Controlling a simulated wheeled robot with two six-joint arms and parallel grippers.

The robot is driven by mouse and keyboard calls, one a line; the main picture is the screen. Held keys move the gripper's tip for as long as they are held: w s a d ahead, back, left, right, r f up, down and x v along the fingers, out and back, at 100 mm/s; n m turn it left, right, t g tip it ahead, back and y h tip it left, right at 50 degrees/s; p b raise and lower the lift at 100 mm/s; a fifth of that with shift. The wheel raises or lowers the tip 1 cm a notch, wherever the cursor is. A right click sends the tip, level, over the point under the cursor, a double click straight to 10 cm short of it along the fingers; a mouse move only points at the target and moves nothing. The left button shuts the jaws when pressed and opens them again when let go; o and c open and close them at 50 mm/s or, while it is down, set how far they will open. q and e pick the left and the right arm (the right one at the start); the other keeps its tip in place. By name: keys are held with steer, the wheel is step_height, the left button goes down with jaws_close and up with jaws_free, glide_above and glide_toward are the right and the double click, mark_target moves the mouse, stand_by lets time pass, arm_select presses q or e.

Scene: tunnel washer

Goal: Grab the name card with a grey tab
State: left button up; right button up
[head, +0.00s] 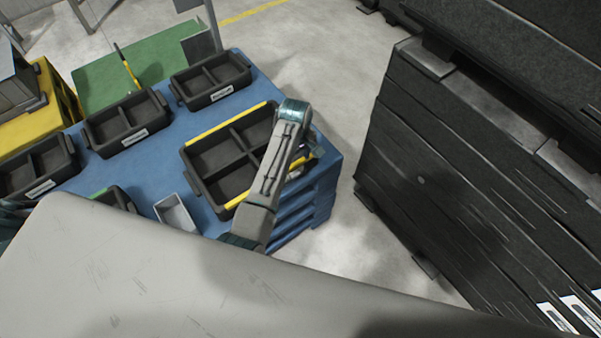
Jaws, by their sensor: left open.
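No name card with a grey tab can be made out. Small white labels show on the fronts of black two-compartment bins: a back bin (222,92), a middle bin (134,138) and a left bin (41,188). My left gripper (313,148) is over the right edge of the larger black tray with yellow edges (190,170). It is small and partly hidden by its own arm link. It is open, and nothing shows between its fingers. My right gripper is not seen.
The bins stand on a blue table (160,170). A small grey tray (175,213) and a dark bin with a green edge (115,198) sit near its front. A tall dark stack (450,170) rises on the right. Bare floor (345,90) lies between.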

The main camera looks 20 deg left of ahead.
mark_target(297, 174)
arm_select(q)
step_height(297, 174, down, 3)
steer(key=shift+f, duration=0.2)
steer(key=shift+f+p, duration=0.35)
steer(key=shift+f, duration=0.15)
steer(key=shift+w+f+p, duration=0.15)
steer(key=shift+f+p, duration=0.2)
steer(key=shift+f, duration=1.85)
steer(key=c, duration=1.1)
steer(key=shift+o, duration=0.2)
steer(key=shift+r, duration=0.15)
